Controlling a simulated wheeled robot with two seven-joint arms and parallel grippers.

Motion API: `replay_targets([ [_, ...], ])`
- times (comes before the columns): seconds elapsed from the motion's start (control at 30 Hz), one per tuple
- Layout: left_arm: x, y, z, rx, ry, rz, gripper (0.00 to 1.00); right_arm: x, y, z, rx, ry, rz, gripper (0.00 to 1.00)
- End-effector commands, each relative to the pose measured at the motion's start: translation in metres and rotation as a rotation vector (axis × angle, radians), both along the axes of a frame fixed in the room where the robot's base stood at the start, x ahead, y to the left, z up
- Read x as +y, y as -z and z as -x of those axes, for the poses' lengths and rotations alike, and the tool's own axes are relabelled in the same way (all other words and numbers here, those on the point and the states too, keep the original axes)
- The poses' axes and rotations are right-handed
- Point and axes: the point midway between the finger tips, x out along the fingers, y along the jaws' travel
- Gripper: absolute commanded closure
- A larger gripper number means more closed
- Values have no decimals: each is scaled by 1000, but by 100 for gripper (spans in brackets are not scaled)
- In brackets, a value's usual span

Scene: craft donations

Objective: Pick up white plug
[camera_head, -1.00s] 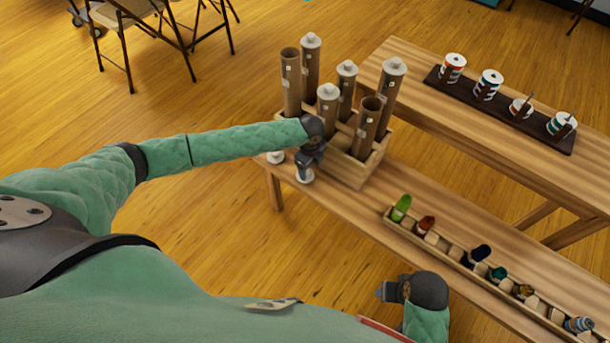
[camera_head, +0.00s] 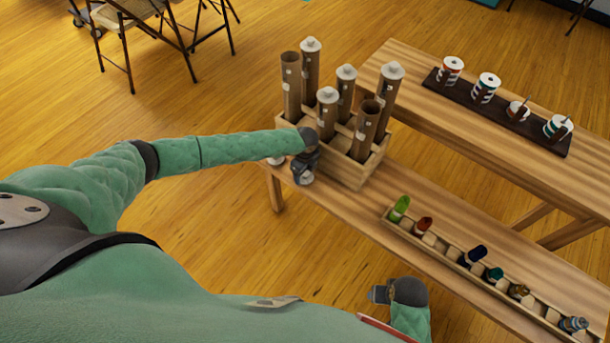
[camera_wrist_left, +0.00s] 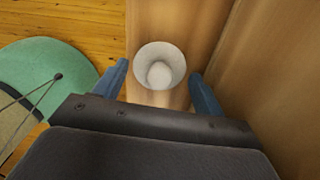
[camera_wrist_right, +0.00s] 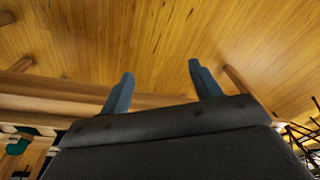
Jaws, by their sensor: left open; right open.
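A white plug (camera_head: 304,181) stands on the near bench at its left end, partly hidden by my left gripper (camera_head: 302,172). In the left wrist view the plug (camera_wrist_left: 160,65) is a round white cup-like piece with a knob in its middle. It sits between the two open fingers (camera_wrist_left: 160,75), with a gap on each side. A second white plug (camera_head: 276,160) shows partly behind my left forearm.
A wooden crate (camera_head: 346,172) of brown tubes, some with white caps, stands right beside the left gripper. A long divided tray (camera_head: 440,243) with colored items lies along the bench (camera_head: 400,178). A dark board with several spools (camera_head: 487,85) lies on the rear table.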

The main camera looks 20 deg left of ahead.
Motion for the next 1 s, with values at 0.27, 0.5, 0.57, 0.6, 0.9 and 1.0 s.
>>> replay_targets([
  [0.27, 0, 13, 1, 1, 1, 0, 29, 0, 14, 0, 1, 0, 2, 37],
  [0.5, 0, 13, 1, 1, 1, 0, 49, 0, 13, 0, 1, 0, 1, 37],
  [0.57, 0, 13, 1, 1, 1, 0, 60, 0, 13, 0, 1, 0, 2, 37],
  [0.6, 0, 13, 1, 1, 1, 0, 60, 0, 13, 0, 1, 0, 2, 37],
  [0.9, 0, 13, 1, 0, 1, 1, 60, -1, 13, -1, 1, -1, 2, 37],
  [1.0, 0, 10, 0, -1, 1, 1, 60, -1, 14, 0, 4, -1, 3, 37],
])
